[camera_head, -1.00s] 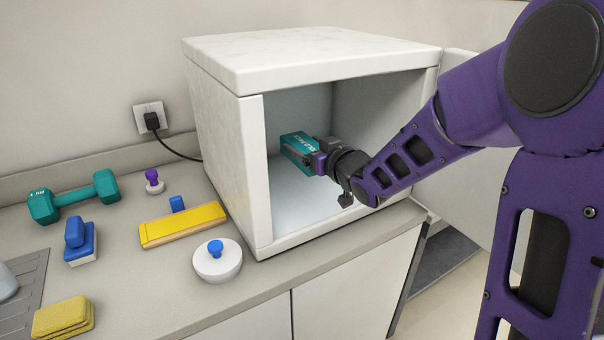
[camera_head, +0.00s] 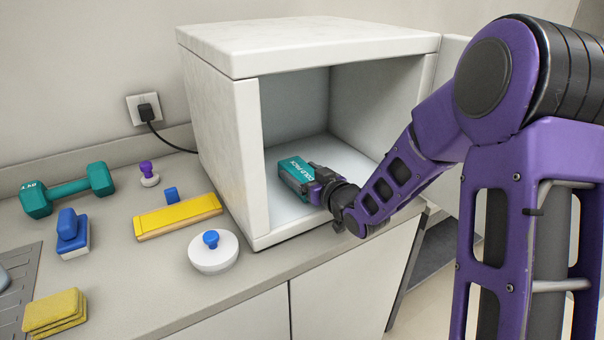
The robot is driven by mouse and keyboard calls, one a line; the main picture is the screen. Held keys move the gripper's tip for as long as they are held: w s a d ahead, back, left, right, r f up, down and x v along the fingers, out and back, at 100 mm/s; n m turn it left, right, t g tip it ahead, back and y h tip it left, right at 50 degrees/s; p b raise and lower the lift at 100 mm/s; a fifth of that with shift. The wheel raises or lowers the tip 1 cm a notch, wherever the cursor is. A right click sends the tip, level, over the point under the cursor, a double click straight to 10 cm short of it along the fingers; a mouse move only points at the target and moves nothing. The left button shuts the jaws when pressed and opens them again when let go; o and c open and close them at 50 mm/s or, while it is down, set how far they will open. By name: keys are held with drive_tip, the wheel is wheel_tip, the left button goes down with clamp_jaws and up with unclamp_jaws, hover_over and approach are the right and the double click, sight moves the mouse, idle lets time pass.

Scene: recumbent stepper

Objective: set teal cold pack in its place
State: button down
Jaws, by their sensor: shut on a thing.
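The teal cold pack (camera_head: 296,172), with white lettering on its top, is inside the open white box-like compartment (camera_head: 215,150) on the counter. My gripper (camera_head: 312,186) is shut on the right end of the cold pack. The pack lies flat, low over the compartment floor, in the front left part of the inside. I cannot tell whether its underside touches the floor. My arm enters through the open front from the right.
Left of the compartment on the counter (camera_head: 130,265) are a teal dumbbell (camera_head: 66,190), a purple-knobbed piece (camera_head: 148,173), a blue-handled block (camera_head: 72,234), a yellow bar (camera_head: 180,216), a white disc with blue knob (camera_head: 213,250) and yellow sponges (camera_head: 54,312). The open door (camera_head: 452,75) stands at right.

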drive_tip(key=shift+f, duration=0.15)
unclamp_jaws()
drive_tip(key=shift+r, duration=0.3)
drive_tip(key=v, duration=1.2)
drive_tip(key=shift+f+p, duration=0.15)
drive_tip(key=shift+p, duration=0.2)
